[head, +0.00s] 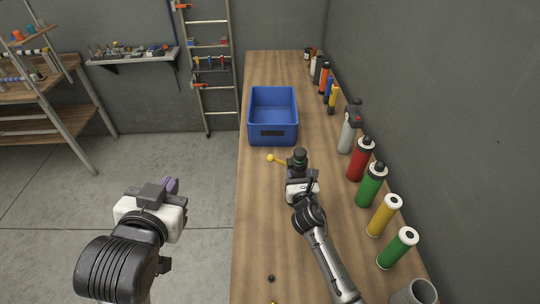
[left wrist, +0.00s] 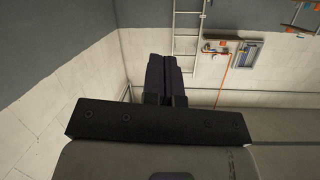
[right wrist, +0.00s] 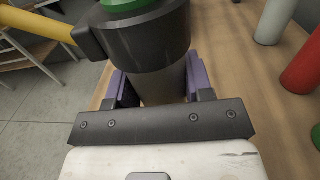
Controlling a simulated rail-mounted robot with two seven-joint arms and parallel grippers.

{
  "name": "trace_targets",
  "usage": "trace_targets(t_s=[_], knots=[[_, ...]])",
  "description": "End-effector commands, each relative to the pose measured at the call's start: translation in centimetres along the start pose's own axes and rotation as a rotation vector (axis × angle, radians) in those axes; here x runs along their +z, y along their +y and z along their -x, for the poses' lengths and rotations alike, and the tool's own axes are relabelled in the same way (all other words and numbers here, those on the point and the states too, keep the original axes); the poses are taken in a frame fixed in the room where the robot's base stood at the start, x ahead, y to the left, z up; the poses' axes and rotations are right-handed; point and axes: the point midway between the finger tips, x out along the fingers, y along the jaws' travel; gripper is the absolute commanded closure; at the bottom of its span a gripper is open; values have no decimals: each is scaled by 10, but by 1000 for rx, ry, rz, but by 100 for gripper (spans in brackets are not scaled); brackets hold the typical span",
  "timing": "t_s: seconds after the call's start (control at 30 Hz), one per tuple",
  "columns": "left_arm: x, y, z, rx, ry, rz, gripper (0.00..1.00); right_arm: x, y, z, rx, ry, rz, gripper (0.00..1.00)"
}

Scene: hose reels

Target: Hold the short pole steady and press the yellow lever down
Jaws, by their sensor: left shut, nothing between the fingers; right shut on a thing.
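The short pole (right wrist: 160,85) stands on the wooden bench, with a dark cap (head: 299,155) and a green ring (right wrist: 130,4) at its top. The yellow lever (head: 275,158) sticks out to the left from the pole's dark collar (right wrist: 140,40); it also shows in the right wrist view (right wrist: 35,22). My right gripper (right wrist: 158,90) is shut on the pole just below the collar, one purple finger on each side. My left gripper (head: 170,185) is shut and empty, over the floor left of the bench, apart from the lever. Its fingers meet in the left wrist view (left wrist: 165,75).
A blue bin (head: 273,142) stands on the bench behind the pole. Red, green and yellow canisters (head: 371,185) line the bench's right side along the wall. A small dark knob (head: 271,278) lies near the front.

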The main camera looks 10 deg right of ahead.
Motion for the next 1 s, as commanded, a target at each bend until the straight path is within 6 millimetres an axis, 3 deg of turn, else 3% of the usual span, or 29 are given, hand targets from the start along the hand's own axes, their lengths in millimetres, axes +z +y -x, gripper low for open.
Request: trace_targets(t_s=[0.03, 0.3, 0.4, 0.53, 0.67, 0.8, 1.0], knots=[[-26, 6, -3, 11, 34, -27, 100, -1, 0, 0, 0, 2, 0, 88], [-130, 54, -14, 84, 118, -198, 100, -1, 0, 0, 0, 2, 0, 88], [-161, 77, -20, 109, 113, -287, 100, -1, 0, 0, 0, 2, 0, 88], [-186, 111, -35, 141, 60, -434, 100, -1, 0, 0, 0, 2, 0, 88], [-175, 142, -66, 188, -71, -587, 100, -1, 0, 0, 0, 2, 0, 88], [-124, 162, -109, 268, -268, -724, 100, -1, 0, 0, 0, 1, 0, 88], [-62, 161, -148, 422, -503, -897, 100, -1, 0, 0, 0, 1, 0, 88]])
